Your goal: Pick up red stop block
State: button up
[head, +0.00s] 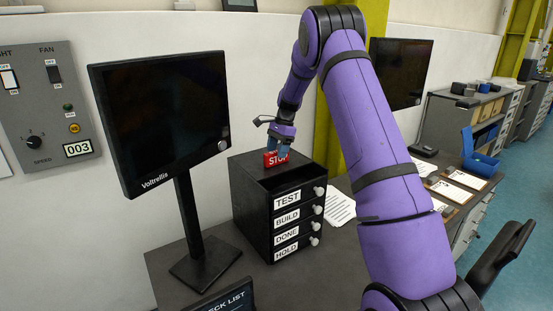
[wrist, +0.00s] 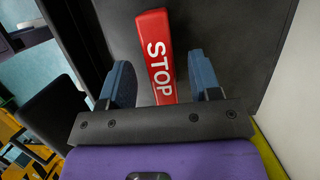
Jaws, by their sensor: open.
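The red stop block (head: 270,159) with white "STOP" lettering lies on top of the black drawer cabinet (head: 250,190) in the head view. In the wrist view the stop block (wrist: 155,45) runs between my two blue fingers, with a gap on each side. My gripper (head: 280,147) is open and points down at the block. It also shows in the wrist view (wrist: 162,82), where the near end of the block is hidden behind the gripper's dark bar. I cannot tell the exact height of the fingertips over the cabinet top.
The cabinet has drawers labelled TEST, BUILD, DONE and HOLD (head: 287,250). A monitor (head: 165,120) on a stand is left of it. A wall panel (head: 45,105) with switches is at far left. Papers (head: 340,207) lie right of the cabinet. A wall is close behind.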

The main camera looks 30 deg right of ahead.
aim_at(275, 157)
jog(key=shift+x, duration=1.55)
jog(key=shift+f, duration=0.1)
jog(key=c, duration=1)
jog(key=shift+w+r, duration=0.1)
jog(key=shift+r, duration=0.35)
jog(key=v, duration=0.3)
jog(key=shift+a+r, duration=0.1)
jog(key=shift+a, duration=0.15)
jog(key=s+d, duration=0.2)
jog(key=d, duration=0.2)
jog(key=s+d, duration=0.2)
jog(key=d, duration=0.2)
jog(key=s+d+r, duration=0.1)
jog(key=s+d, duration=0.1)
jog(key=d, duration=0.3)
jog(key=shift+s, duration=0.25)
jog(key=shift+s+d+r, duration=0.15)
jog(key=shift+s+d, duration=0.15)
jog(key=shift+d, duration=0.25)
